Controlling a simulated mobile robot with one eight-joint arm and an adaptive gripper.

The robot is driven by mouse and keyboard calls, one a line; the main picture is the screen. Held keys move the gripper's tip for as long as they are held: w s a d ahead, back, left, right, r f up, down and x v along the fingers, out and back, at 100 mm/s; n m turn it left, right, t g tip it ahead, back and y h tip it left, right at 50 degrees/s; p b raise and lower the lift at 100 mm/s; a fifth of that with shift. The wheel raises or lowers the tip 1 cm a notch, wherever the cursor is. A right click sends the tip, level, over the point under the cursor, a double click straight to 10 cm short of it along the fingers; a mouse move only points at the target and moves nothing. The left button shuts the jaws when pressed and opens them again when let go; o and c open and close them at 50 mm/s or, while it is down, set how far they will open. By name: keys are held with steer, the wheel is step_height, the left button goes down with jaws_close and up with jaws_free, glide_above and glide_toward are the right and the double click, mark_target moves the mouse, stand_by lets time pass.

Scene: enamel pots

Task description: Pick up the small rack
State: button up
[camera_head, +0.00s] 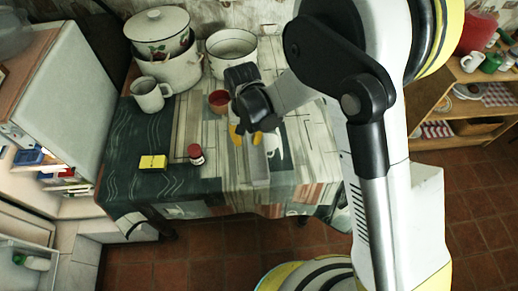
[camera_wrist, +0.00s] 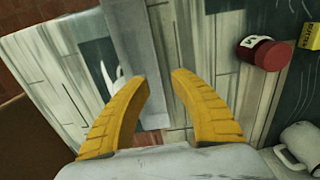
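A long, narrow grey piece (camera_head: 257,168), which seems to be the small rack, lies on the patterned tablecloth near the table's front edge. In the wrist view, it shows as a grey strip (camera_wrist: 135,45) running from the top edge down between my fingers. My gripper (camera_head: 246,137) is over the table, at the far end of the grey piece. In the wrist view, the yellow fingers of my gripper (camera_wrist: 161,78) are apart with nothing held between them. I cannot tell the height of the fingertips above the piece. My arm hides part of the table.
A red-capped jar (camera_head: 196,154) and a yellow box (camera_head: 153,163) stand left of the grey piece. A white mug (camera_head: 150,94), a lidded pot (camera_head: 160,32), an open pot (camera_head: 231,46) and a reddish cup (camera_head: 219,101) are farther back. The front-left tabletop is fairly clear.

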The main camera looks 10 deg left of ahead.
mark_target(257, 151)
step_height(257, 151, down, 7)
steer(key=b, duration=0.3)
steer(key=shift+w+f, duration=0.15)
steer(key=shift+f, duration=0.05)
steer(key=shift+r, duration=0.1)
jaws_close()
steer(key=shift+d, duration=0.1)
